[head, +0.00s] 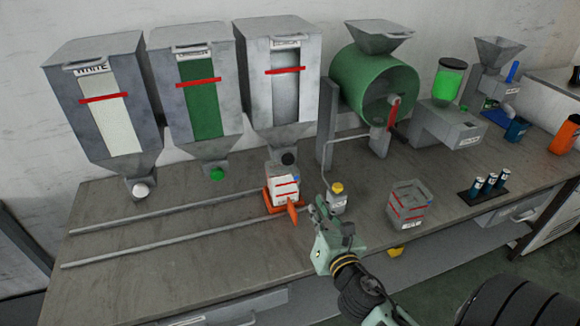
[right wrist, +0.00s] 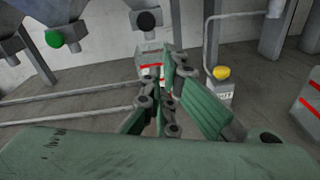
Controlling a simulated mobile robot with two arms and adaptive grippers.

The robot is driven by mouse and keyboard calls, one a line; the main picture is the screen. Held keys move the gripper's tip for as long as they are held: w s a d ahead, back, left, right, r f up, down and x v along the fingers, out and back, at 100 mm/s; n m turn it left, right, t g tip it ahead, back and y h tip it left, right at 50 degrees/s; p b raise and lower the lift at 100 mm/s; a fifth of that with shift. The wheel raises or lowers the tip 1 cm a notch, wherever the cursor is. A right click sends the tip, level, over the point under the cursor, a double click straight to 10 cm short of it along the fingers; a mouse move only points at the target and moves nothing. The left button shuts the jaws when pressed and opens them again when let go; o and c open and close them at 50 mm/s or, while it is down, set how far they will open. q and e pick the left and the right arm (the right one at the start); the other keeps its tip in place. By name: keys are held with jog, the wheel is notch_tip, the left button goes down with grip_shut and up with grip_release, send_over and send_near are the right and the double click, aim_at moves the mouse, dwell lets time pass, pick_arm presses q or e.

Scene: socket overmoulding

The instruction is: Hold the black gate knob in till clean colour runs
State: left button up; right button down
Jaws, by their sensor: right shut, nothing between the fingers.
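The black gate knob (head: 288,159) sits at the foot of the third, grey hopper (head: 284,80). It also shows in the right wrist view (right wrist: 146,20), above and slightly left of my fingertips. A white box (head: 285,186) with red marks stands on an orange carriage (head: 270,200) below that knob; in the right wrist view my fingers partly cover the box (right wrist: 149,62). My right gripper (head: 315,208) is shut and empty, to the right of the carriage and lower in the picture than the knob, apart from the knob. No running colour is visible. My left gripper is not in view.
A dispenser with a yellow knob (head: 337,187) stands close to my right gripper. A white-knobbed hopper (head: 122,135) and a green-knobbed one (head: 201,100) hang left. Two rails (head: 150,243) run along the bench. A grey box (head: 408,204) and a battery-like tray (head: 470,195) stand right.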

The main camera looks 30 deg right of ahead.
jog(key=r+n, duration=0.2)
jog(key=r+n+t, duration=0.1)
jog(key=shift+w+a+r+n+y, duration=0.2)
jog(key=shift+w+a+n+y, duration=0.1)
jog(key=shift+w+a, duration=0.05)
jog(key=p, duration=0.3)
send_near(290, 161)
jog(key=x, duration=0.6)
jog(key=shift+w+d, duration=0.2)
jog(key=shift+w, duration=0.35)
